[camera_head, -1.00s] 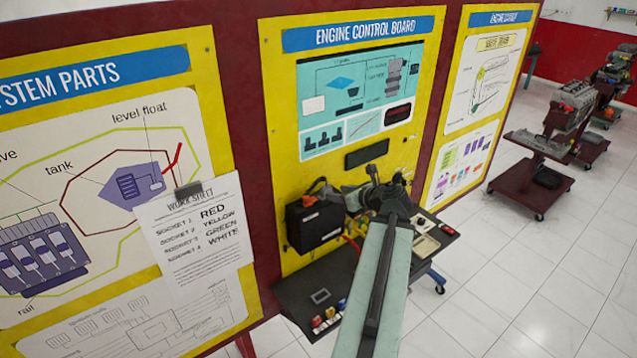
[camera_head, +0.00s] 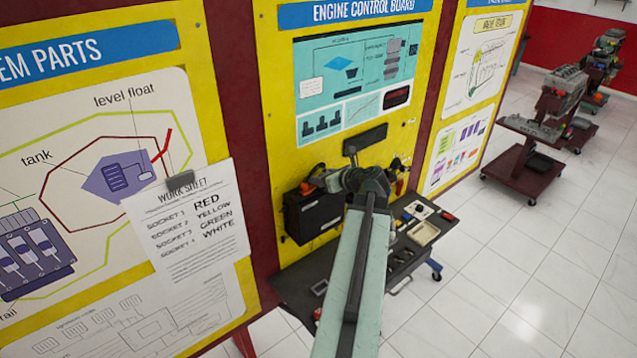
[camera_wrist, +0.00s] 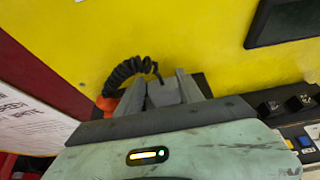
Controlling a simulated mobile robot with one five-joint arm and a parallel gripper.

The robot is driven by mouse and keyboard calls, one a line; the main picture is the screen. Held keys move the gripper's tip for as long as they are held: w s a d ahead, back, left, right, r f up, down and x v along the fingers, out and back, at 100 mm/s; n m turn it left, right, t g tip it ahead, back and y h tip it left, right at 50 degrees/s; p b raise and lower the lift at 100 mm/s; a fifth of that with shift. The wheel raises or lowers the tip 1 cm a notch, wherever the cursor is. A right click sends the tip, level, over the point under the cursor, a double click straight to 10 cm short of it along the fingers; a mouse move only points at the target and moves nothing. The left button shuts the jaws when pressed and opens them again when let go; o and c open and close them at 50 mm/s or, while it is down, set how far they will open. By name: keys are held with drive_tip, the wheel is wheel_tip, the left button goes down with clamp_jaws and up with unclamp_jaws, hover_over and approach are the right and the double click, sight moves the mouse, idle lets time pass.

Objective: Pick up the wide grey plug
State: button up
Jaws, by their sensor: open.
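A grey block (camera_wrist: 163,94), which looks like the wide grey plug, sits between my gripper's fingers in the wrist view. A black coiled cable arches over from an orange part at the left and ends near its top. My gripper (camera_wrist: 160,82) is open, with one finger on each side of the block. Whether the fingers touch it I cannot tell, and its lower part is hidden behind the gripper body. In the head view my arm reaches toward the yellow board, and the plug cannot be made out there.
A black box (camera_head: 314,216) hangs on the yellow engine control board (camera_head: 283,120), left of my wrist. A dark shelf (camera_head: 285,285) juts out below, with a pale tray (camera_head: 424,233) and small parts at right. A black panel (camera_wrist: 283,22) is upper right. Open tiled floor lies right.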

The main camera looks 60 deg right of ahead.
drive_tip(key=shift+s+r, duration=0.1)
drive_tip(key=shift+s, duration=0.25)
drive_tip(key=shift+s+r, duration=0.1)
drive_tip(key=shift+s, duration=0.2)
drive_tip(key=shift+c, duration=1.3)
clamp_jaws()
